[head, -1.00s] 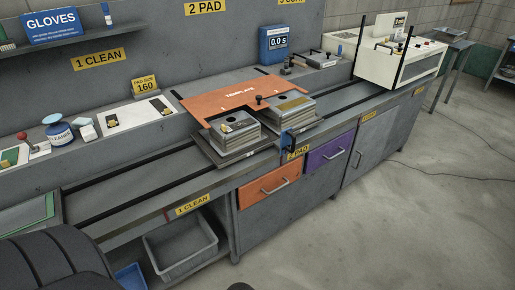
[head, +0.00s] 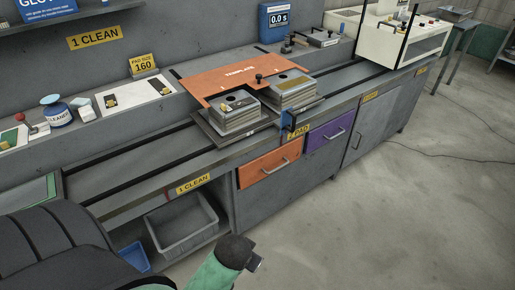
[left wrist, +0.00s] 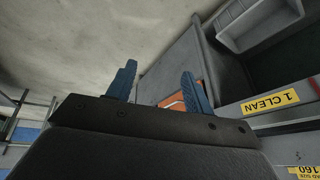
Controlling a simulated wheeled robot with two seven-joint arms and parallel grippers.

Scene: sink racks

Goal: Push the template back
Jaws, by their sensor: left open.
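The template (head: 214,84) is a flat orange plate with white lettering, lying on the bench at the pad station. A black knob (head: 259,77) stands at its front edge. Two grey stacks of plates, a left one (head: 238,118) and a right one (head: 293,92), stand at the template's front side. Whether the template touches them cannot be told. My left gripper (left wrist: 158,76) shows in the left wrist view with two blue fingers apart and nothing between them. It is away from the template, out in front of the bench. My right gripper is not in view.
An orange drawer (head: 268,168) and a purple drawer (head: 328,141) are under the bench. A grey bin (head: 182,232) sits on the lower shelf. A white machine (head: 400,42) with black posts stands at the right. The floor in front is clear apart from a cable.

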